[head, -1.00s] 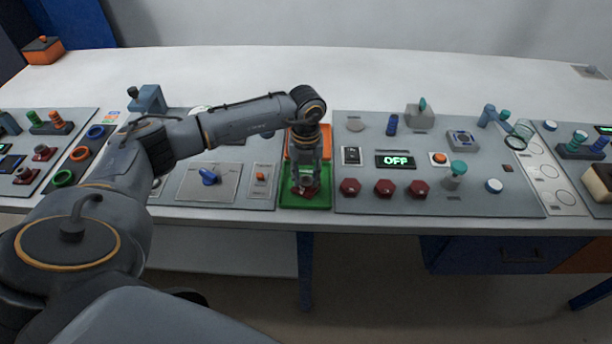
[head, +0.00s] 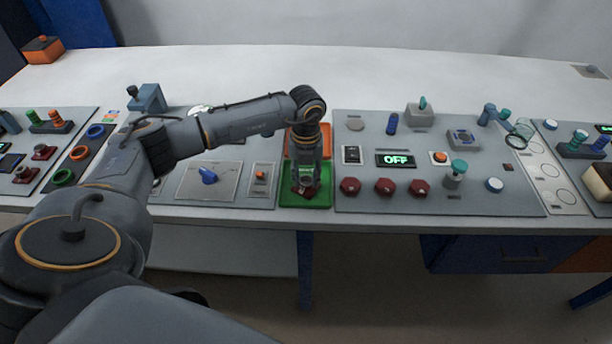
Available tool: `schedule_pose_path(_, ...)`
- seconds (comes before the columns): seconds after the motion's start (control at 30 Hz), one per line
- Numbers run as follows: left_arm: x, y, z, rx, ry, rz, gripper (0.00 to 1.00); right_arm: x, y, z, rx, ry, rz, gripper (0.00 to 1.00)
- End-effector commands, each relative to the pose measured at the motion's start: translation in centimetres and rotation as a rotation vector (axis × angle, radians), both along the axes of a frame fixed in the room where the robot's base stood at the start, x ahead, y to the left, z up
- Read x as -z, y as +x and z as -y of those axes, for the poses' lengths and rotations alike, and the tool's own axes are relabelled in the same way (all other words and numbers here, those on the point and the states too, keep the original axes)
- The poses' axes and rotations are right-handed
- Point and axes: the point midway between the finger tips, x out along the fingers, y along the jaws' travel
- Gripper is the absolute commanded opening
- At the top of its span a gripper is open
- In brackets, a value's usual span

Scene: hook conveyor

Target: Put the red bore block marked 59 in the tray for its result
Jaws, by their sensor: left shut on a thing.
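My left gripper (head: 306,187) points down over the green tray (head: 319,198) and is shut on a small dark red block (head: 305,194). The fingers hide most of the block, and no number can be read on it. The block is low, inside the green tray's outline; I cannot tell whether it touches the tray floor. An orange tray (head: 292,151) lies just behind the green one, partly hidden by my left arm. Three red blocks (head: 384,187) stand in a row on the grey panel to the right. My right gripper is not in view.
The grey panel holds a display reading OFF (head: 396,161), an orange button (head: 439,157) and a teal-topped knob (head: 456,171). A blue knob (head: 208,176) is on the panel left of the trays. The white table behind the panels is largely clear.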

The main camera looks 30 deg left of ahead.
Motion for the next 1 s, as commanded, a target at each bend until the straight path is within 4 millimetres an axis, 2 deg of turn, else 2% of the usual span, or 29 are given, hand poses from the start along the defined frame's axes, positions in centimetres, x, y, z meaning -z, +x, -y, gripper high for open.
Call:
schedule_pose_path(0.37, 0.12, -0.07, 0.04, 0.001, 0.0, -0.002, 0.0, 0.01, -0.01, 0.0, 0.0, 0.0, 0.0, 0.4)
schedule_pose_path(0.4, 0.13, -0.07, 0.04, 0.001, 0.0, -0.002, 0.38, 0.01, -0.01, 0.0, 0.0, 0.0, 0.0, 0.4)
schedule_pose_path(0.5, 0.12, -0.07, 0.04, 0.001, 0.0, -0.002, 0.59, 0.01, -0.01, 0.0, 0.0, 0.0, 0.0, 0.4)
schedule_pose_path(0.73, 0.08, -0.04, 0.03, 0.0, 0.0, -0.001, 0.59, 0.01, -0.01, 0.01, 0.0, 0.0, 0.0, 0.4)
schedule_pose_path(0.83, 0.13, -0.07, 0.01, 0.0, 0.001, -0.003, 0.78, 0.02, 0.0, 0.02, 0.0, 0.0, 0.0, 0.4)
schedule_pose_path(1.0, 0.1, -0.06, 0.02, 0.0, 0.0, -0.001, 0.78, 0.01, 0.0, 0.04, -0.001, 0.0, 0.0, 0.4)
